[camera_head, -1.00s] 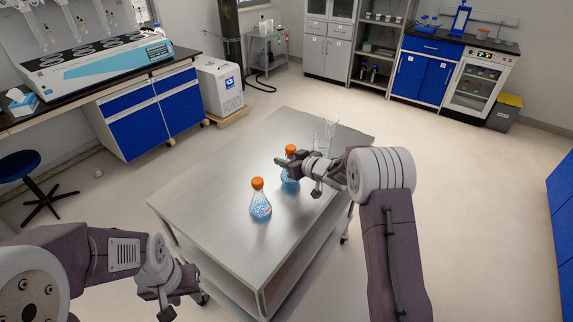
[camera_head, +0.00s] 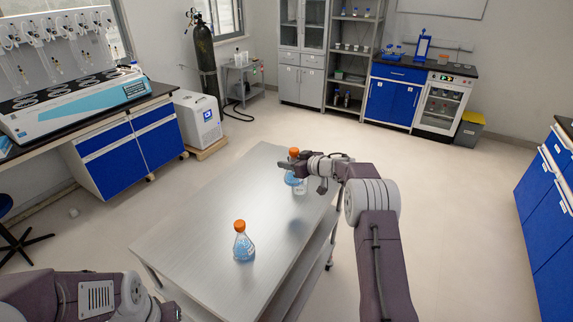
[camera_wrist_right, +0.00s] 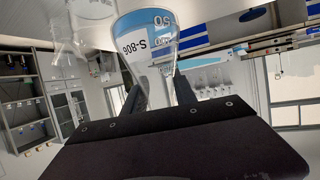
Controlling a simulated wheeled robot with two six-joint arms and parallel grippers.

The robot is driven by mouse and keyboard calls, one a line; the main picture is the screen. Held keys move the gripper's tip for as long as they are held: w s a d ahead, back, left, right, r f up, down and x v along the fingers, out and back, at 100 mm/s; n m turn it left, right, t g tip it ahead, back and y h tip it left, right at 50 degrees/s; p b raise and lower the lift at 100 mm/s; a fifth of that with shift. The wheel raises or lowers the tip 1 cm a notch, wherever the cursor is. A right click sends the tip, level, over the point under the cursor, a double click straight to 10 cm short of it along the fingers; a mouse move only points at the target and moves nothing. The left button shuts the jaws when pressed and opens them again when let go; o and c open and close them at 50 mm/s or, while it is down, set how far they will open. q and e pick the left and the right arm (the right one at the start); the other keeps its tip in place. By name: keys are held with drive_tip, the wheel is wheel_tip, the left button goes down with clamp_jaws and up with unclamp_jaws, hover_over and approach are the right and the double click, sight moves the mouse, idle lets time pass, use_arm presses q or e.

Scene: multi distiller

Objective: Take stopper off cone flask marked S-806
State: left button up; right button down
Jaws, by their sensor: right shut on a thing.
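My right gripper (camera_head: 288,167) is shut on a cone flask (camera_head: 292,180) with blue liquid and an orange stopper (camera_head: 293,153). In the right wrist view the flask (camera_wrist_right: 150,68) sits between the fingers (camera_wrist_right: 160,95) and its label reads S-806. The stopper is on the flask in the head view and cannot be seen in the wrist view. The flask appears raised above the table's far part. My left arm enters at the lower left of the head view; its gripper is out of frame.
A second cone flask (camera_head: 243,248) with blue liquid and an orange stopper stands on the grey metal table (camera_head: 190,235). Most of the tabletop around it is bare. A distiller bench (camera_head: 75,130) stands at the left, and blue cabinets (camera_head: 545,200) at the right.

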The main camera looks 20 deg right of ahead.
drive_tip(key=c, duration=1.8)
unclamp_jaws()
drive_tip(key=shift+c, duration=0.2)
clamp_jaws()
drive_tip(key=shift+s, duration=0.1)
drive_tip(key=s+a+r+n+g+y, duration=0.1)
drive_tip(key=s+a+r, duration=0.1)
drive_tip(key=s+a, duration=0.7)
drive_tip(key=s+a+r+n+g+y, duration=0.1)
drive_tip(key=s+a+r+n+y, duration=0.1)
drive_tip(key=s+a, duration=0.7)
drive_tip(key=s, duration=0.8)
drive_tip(key=shift+s+a, duration=0.15)
drive_tip(key=shift+s, duration=0.05)
